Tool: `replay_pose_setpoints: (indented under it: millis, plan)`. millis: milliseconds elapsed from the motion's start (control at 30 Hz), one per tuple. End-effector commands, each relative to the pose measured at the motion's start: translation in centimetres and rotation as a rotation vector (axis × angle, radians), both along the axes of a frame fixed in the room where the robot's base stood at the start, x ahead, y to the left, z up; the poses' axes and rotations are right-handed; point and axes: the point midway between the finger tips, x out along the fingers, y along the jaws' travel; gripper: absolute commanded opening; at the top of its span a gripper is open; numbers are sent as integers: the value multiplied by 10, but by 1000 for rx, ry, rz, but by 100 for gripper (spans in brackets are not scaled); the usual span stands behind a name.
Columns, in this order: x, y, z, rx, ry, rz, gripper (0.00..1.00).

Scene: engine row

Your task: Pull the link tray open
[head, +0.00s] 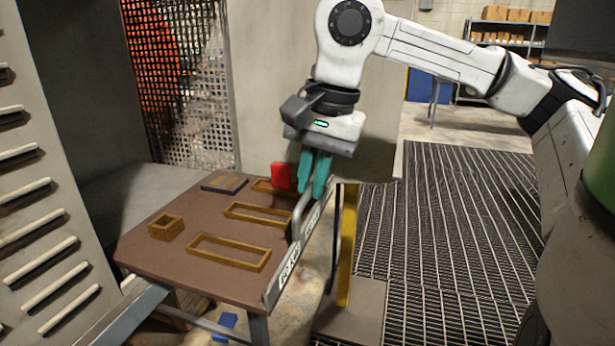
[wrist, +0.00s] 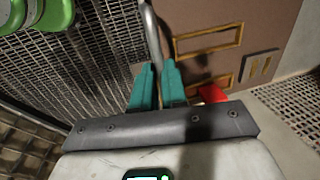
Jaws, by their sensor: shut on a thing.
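The link tray (head: 205,225) is a brown board with several wooden frames on it, seen at lower centre in the head view. A pale front strip (head: 287,278) with lettering, hard to read, runs along its right edge. A grey bar handle (head: 297,215) stands along that edge. My gripper (head: 313,190) has its teal fingers shut on the far end of the handle, above the tray's edge. In the wrist view the handle (wrist: 151,35) runs down between the fingers (wrist: 157,72), and the brown tray (wrist: 262,22) lies to the right. The fingers hide the gripped part.
A red block (head: 281,176) stands close beside the fingers at the tray's far side. A yellow upright strip (head: 347,245) is just right of the tray. Slatted panels (head: 50,230) stand at left. Dark grating floor (head: 450,240) is clear at right.

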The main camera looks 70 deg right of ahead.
Motion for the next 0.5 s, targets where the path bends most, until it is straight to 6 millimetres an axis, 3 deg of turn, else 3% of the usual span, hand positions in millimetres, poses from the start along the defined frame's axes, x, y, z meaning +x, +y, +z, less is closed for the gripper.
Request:
replay_pose_setpoints:
  millis: [167,200,433,500]
  plan:
    - [0,-1,1,-1,-1,-2,0]
    - [0,-1,1,-1,-1,-2,15]
    - [0,0,0,-1,-1,-1,37]
    - [0,0,0,-1,-1,-1,38]
